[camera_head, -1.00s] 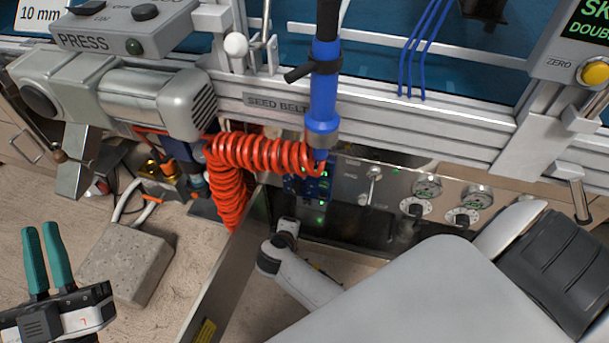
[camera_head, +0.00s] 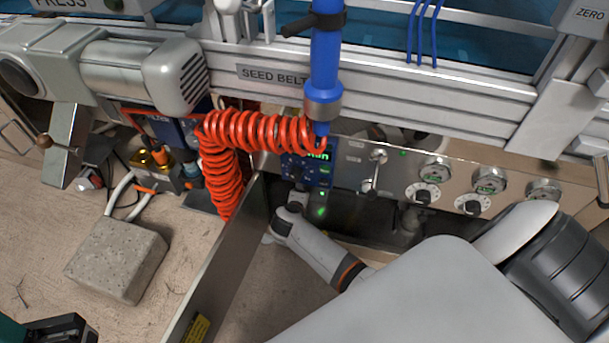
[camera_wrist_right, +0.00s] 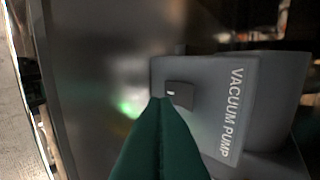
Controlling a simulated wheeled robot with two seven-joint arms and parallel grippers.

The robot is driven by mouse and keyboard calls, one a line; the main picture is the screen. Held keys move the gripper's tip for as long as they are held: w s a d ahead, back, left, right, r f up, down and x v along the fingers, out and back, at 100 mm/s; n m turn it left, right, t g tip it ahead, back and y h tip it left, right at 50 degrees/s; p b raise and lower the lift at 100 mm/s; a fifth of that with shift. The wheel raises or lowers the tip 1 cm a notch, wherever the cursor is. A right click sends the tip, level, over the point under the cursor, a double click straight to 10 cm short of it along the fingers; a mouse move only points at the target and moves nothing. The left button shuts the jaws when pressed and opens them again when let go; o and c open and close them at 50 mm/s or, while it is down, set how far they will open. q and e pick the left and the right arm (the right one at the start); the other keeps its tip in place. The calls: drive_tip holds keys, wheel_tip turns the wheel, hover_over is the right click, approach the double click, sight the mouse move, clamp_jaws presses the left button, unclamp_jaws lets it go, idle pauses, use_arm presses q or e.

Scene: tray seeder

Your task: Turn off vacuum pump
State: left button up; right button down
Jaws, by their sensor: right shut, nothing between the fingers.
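In the right wrist view the vacuum pump (camera_wrist_right: 218,128) is a grey box lettered VACUUM PUMP, with a small black rocker switch (camera_wrist_right: 180,94) on its face. My right gripper (camera_wrist_right: 161,100) is shut and empty. Its green fingertips appear at the switch's lower left edge; I cannot tell whether they touch it. In the head view my right arm reaches down behind the metal panel, and its gripper and the pump cannot be made out there. My left gripper (camera_head: 50,331) is cut off at the lower left corner, its fingertips not clearly visible.
A green glow (camera_wrist_right: 130,107) shows beside the pump. In the head view, a red coiled hose (camera_head: 222,175) and blue wand (camera_head: 323,75) hang above my right arm. A metal side panel (camera_head: 215,270) stands left of it. A stone block (camera_head: 117,260) lies on the bench.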

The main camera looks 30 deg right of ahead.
drive_tip(key=shift+w+d+r, duration=0.15)
drive_tip(key=shift+w+d, duration=0.45)
drive_tip(key=shift+d, duration=0.15)
drive_tip(key=shift+w+d+r+y+p, duration=0.25)
drive_tip(key=shift+r+p, duration=0.25)
drive_tip(key=shift+p, duration=0.4)
drive_tip(key=shift+f+g, duration=0.2)
drive_tip(key=shift+g, duration=0.1)
drive_tip(key=shift+f, duration=0.15)
